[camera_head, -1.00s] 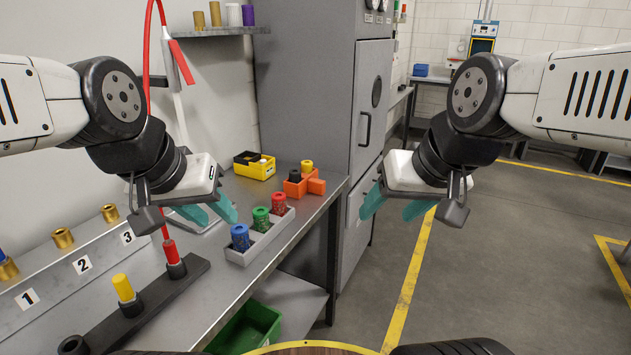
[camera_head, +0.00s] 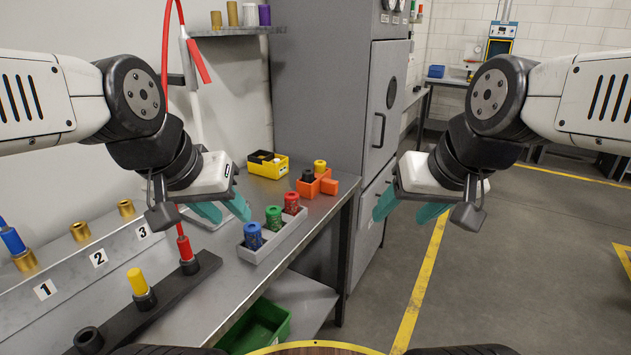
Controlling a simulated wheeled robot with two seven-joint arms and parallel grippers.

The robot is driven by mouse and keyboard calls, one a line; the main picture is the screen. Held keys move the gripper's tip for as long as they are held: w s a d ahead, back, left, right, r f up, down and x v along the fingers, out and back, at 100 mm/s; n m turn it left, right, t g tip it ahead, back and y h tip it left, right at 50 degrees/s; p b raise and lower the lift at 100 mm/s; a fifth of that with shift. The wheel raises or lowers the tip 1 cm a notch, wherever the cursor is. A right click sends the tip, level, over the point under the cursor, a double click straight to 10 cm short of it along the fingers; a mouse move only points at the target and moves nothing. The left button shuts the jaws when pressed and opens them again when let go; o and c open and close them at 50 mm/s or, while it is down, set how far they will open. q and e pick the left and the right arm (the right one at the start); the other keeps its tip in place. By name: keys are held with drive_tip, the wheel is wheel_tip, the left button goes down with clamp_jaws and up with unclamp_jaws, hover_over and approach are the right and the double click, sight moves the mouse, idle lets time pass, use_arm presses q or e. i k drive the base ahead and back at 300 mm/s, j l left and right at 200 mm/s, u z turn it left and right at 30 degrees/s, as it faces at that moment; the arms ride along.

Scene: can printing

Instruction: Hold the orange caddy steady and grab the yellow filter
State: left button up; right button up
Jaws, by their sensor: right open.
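The orange caddy (camera_head: 329,186) sits on the grey metal bench near its far right edge, by the cabinet. The yellow filter (camera_head: 320,166) stands upright in it, beside a black piece (camera_head: 308,175). My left gripper (camera_head: 222,208) is open and empty, with its teal fingers apart, to the left of the caddy and nearer to me. My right gripper (camera_head: 404,207) is open and empty, to the right of the caddy beyond the bench edge. Neither gripper touches the caddy or the filter.
A grey tray (camera_head: 277,244) with blue, green and red cans stands in front of the caddy. A yellow and black bin (camera_head: 268,164) is behind to the left. A black rack (camera_head: 170,309) holds yellow and red pieces. A grey cabinet (camera_head: 330,90) rises behind.

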sight(319, 166)
drive_tip(key=u, duration=0.25)
drive_tip(key=i+l+u, duration=0.1)
drive_tip(key=l+u, duration=0.3)
drive_tip(key=i+l+u, duration=0.1)
drive_tip(key=l+u, duration=0.35)
drive_tip(key=i+l+u, duration=0.1)
drive_tip(key=l, duration=0.6)
drive_tip(key=i+l+u, duration=0.15)
drive_tip(key=l, duration=0.6)
drive_tip(key=l+u, duration=0.1)
drive_tip(key=l, duration=0.6)
drive_tip(key=i+l, duration=0.15)
drive_tip(key=l, duration=0.2)
